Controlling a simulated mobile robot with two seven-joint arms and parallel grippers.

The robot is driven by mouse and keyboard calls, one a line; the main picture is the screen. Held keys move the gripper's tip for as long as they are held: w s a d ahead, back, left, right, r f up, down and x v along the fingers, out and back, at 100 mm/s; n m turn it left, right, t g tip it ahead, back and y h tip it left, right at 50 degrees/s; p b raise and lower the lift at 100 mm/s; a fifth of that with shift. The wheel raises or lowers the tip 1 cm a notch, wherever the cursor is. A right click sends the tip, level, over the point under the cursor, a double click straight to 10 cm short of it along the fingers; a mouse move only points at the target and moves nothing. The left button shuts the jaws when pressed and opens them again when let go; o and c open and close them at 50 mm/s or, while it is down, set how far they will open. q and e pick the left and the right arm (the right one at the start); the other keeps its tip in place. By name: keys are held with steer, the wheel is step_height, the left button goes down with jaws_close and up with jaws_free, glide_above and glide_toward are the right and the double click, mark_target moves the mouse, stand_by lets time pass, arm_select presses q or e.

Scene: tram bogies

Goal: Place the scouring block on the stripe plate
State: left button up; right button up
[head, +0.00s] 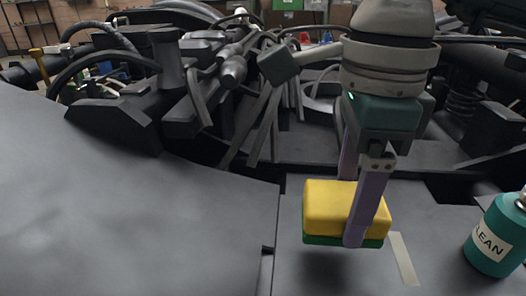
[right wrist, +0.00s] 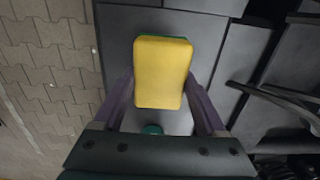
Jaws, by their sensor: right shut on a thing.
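The scouring block (head: 335,208) is yellow on top with a green layer underneath. My right gripper (head: 358,236) is shut on it, with one finger on the near side; the far finger is partly hidden behind the block. In the right wrist view the block (right wrist: 162,72) sits between the two fingers (right wrist: 160,100). The stripe plate (head: 432,230) is a dark grey panel with a pale stripe (head: 404,259) on it. The block is above this plate, left of the stripe, with a shadow below it. My left gripper is out of view.
A teal canister (head: 496,240) with a partly visible label stands at the right. A large dark panel (head: 120,210) lies at the left, divided from the plate by a seam. Dark bogie parts (head: 200,70) with pipes and links rise behind. Paving (right wrist: 45,80) shows in the right wrist view.

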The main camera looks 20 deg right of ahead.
mark_target(343, 230)
step_height(343, 230, down, 5)
steer(key=shift+r+b, duration=0.2)
steer(key=shift+b, duration=0.65)
steer(key=shift+f, duration=0.15)
steer(key=o, duration=1.1)
steer(key=shift+o, duration=1)
